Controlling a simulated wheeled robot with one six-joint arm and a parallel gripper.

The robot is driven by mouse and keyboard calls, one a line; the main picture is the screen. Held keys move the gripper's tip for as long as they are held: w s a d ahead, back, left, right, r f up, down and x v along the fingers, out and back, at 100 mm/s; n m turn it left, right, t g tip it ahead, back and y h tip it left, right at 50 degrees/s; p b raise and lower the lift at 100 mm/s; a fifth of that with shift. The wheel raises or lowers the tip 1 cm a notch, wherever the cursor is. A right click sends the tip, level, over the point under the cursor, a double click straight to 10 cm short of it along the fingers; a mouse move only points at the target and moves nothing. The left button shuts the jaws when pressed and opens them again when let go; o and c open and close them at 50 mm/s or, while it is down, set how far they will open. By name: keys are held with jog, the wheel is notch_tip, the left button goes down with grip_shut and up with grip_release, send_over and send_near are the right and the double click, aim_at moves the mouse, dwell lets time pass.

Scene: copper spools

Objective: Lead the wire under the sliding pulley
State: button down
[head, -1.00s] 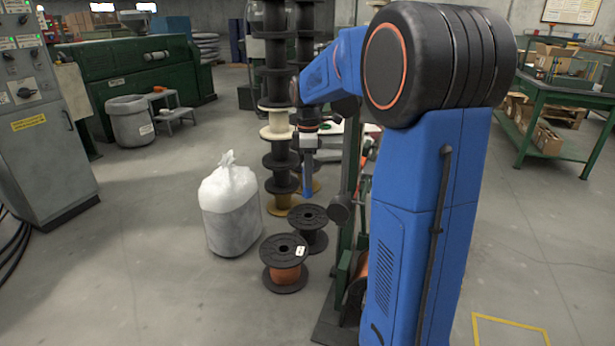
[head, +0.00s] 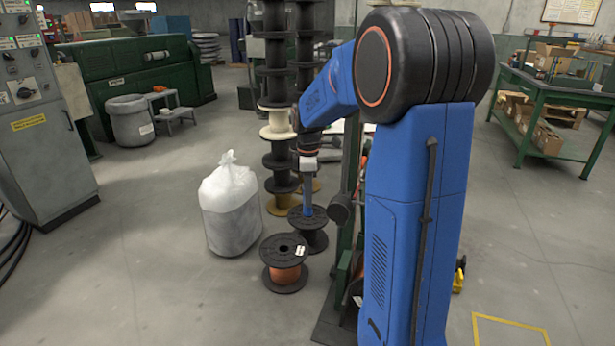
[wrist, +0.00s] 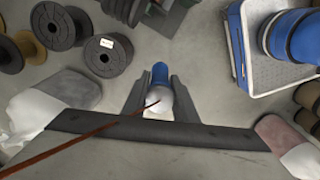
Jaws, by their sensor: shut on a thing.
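A thin copper-coloured wire (wrist: 95,132) runs in the wrist view from the lower left edge up to my gripper (wrist: 158,100), where it ends between the fingers. My gripper is shut on the wire. In the head view my gripper (head: 307,210) points down in front of the black spools, left of a green upright (head: 348,180). The wire is too thin to make out there. A dark round part (head: 340,208) sits by the upright; I cannot tell whether it is the sliding pulley. My arm hides much of that area.
A black spool with copper wire (head: 286,274) stands on the floor, with another black spool (head: 315,238) behind it. A green workbench (head: 560,100) is at the right. The front left floor is clear.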

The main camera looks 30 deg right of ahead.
notch_tip(320, 180, down, 13)
dwell(1.4)
jog(key=shift+f, duration=0.1)
notch_tip(320, 180, down, 10)
jog(key=shift+s+d+r, duration=0.25)
jog(key=shift+s+d, duration=0.1)
jog(key=shift+s, duration=0.05)
dwell(0.8)
jog(key=s+d, duration=1)
jog(key=s, duration=0.2)
jog(key=shift+s, duration=0.35)
dwell(1.1)
